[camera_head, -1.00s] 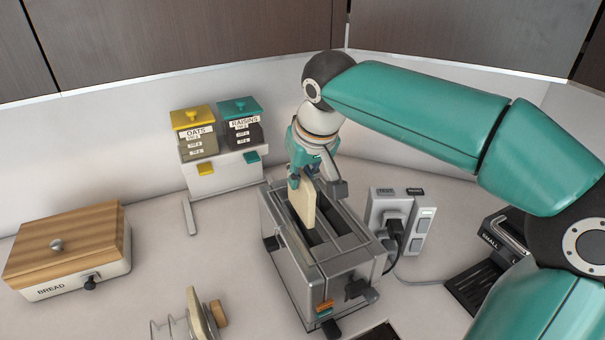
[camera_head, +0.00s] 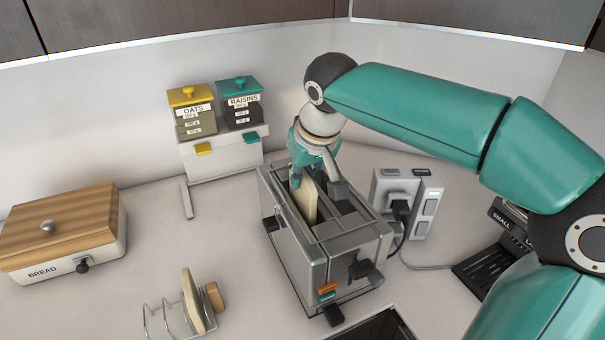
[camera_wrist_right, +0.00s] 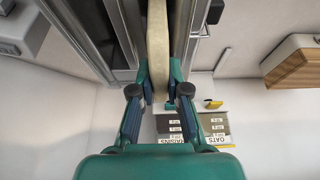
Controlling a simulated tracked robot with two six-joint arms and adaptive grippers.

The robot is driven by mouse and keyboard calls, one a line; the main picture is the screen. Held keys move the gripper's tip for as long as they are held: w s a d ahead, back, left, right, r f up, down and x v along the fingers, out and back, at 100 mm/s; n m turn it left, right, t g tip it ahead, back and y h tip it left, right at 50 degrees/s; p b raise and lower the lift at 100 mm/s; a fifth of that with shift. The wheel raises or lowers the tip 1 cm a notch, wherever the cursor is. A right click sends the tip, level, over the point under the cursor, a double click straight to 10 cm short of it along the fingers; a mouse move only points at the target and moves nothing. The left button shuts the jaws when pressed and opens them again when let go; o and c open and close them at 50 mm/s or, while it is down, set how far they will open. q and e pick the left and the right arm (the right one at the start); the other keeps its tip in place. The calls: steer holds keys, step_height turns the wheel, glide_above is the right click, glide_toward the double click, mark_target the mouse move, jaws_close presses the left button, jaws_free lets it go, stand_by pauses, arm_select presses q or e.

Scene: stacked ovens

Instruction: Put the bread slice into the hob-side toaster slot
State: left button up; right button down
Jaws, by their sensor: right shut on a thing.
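The pale bread slice (camera_head: 306,201) is upright in my right gripper (camera_head: 308,178), which is shut on its upper end. It also shows between the fingers in the right wrist view (camera_wrist_right: 158,40). The grey two-slot toaster (camera_head: 303,262) stands under it. The slice's lower part is hidden in the toaster's left slot as the head view shows it; how deep it sits I cannot tell. The other slot (camera_head: 345,221), on the right, looks empty. My left gripper is not in view.
A wire rack (camera_head: 168,321) holds another slice at front left. The wooden-lidded bread box (camera_head: 75,262) is at far left. OATS and RAISINS bins (camera_head: 222,160) stand behind the toaster. A socket block (camera_head: 407,203) with a plugged cord is close on its right.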

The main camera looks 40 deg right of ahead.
steer(key=c, duration=1.1)
jaws_free()
steer(key=v, duration=1.2)
steer(key=shift+w, duration=0.1)
steer(key=shift+f, duration=0.1)
